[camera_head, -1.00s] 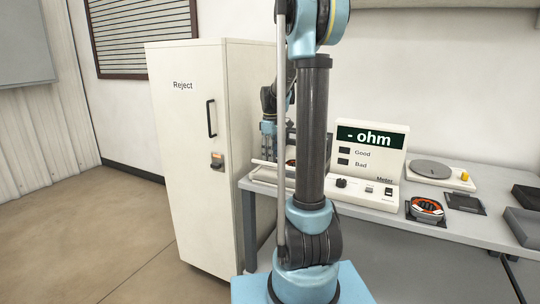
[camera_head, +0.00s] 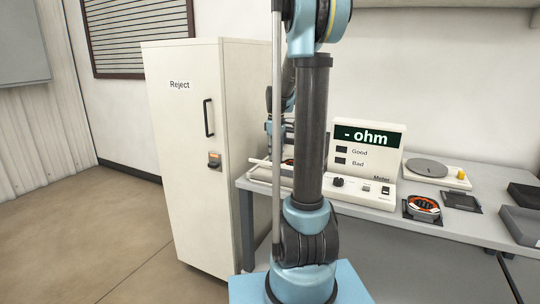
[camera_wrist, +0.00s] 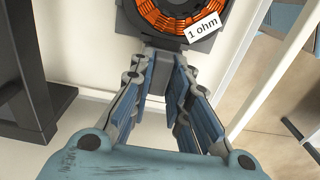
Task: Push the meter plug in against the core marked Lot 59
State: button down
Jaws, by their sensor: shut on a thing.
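In the wrist view, a core (camera_wrist: 160,20) wound with orange wire sits on a dark grey plate (camera_wrist: 204,42) and carries a white "1 ohm" label. My gripper (camera_wrist: 165,62) has its fingertips at the plate's near edge, closed on a dark grey piece there. The meter (camera_head: 367,150) reads "- ohm" on the bench in the head view. Another orange-wound core (camera_head: 423,206) lies on a dark plate to its right. I see no "Lot 59" marking.
A tall white Reject cabinet (camera_head: 185,150) stands left of the grey bench (camera_head: 455,222). A white scale (camera_head: 432,172), a small dark tray (camera_head: 462,201) and dark bins (camera_head: 522,225) are at the right. My column hides part of the bench left of the meter.

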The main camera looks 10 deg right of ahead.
jog(key=shift+w+d, duration=0.1)
jog(key=c, duration=1.5)
grip_release()
notch_tip(320, 180, up, 12)
jog(key=shift+f, duration=0.1)
jog(key=s+a+f+m, duration=0.1)
jog(key=s+f+m, duration=0.2)
jog(key=s+f, duration=0.3)
jog(key=s+a+f+m+t, duration=0.1)
jog(key=s+f+m, duration=0.3)
jog(key=s, duration=1.2)
jog(key=s+a+f+m+t, duration=0.1)
jog(key=s+f+m, duration=0.2)
jog(key=s+f, duration=0.6)
jog(key=shift+s+a+f+m, duration=0.1)
jog(key=shift+s+m, duration=0.05)
jog(key=shift+s, duration=0.3)
jog(key=shift+s+a+f+m, duration=0.1)
jog(key=shift+s+m, duration=0.05)
jog(key=shift+s, duration=0.3)
